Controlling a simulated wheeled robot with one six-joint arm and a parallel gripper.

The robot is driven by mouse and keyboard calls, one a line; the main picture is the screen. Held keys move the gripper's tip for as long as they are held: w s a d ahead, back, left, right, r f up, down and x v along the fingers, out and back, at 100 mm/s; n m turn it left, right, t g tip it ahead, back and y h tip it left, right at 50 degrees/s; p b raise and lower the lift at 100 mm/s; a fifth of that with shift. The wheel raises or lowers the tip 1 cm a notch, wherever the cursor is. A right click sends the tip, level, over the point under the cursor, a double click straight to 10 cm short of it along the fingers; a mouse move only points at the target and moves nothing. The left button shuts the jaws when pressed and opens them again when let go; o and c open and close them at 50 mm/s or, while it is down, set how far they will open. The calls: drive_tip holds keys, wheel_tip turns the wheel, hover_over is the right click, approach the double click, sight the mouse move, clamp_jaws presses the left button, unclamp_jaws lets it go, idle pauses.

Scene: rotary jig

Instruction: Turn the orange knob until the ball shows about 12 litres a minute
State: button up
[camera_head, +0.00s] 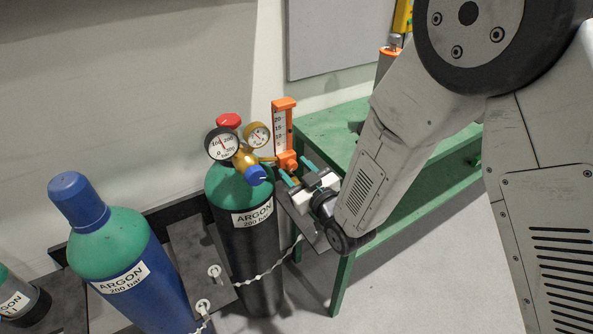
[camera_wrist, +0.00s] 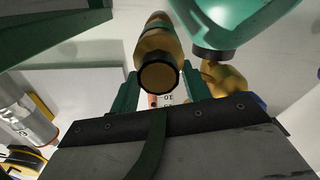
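The flowmeter stands upright on the regulator of the black argon cylinder, with an orange cap and a pale numbered scale (camera_head: 281,128). An orange part (camera_head: 287,161) is at its foot; I cannot tell whether this is the knob itself. The ball is too small to make out. My gripper (camera_head: 295,172) is just right of and below that foot, with its teal fingers apart. In the wrist view, the fingers (camera_wrist: 160,88) stand on either side of a brass fitting with a dark round end (camera_wrist: 159,76). A sliver of the numbered scale (camera_wrist: 166,99) shows behind. Contact with the fingers is unclear.
Two dial gauges (camera_head: 222,144) and a blue cap (camera_head: 256,175) crowd the left of the flowmeter. A green bench (camera_head: 330,130) stands behind and to the right. A blue argon cylinder (camera_head: 135,270) is at left. A chain (camera_head: 262,275) crosses the black cylinder (camera_head: 252,243).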

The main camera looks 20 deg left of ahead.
drive_tip(key=v, duration=0.8)
drive_tip(key=shift+w, duration=0.1)
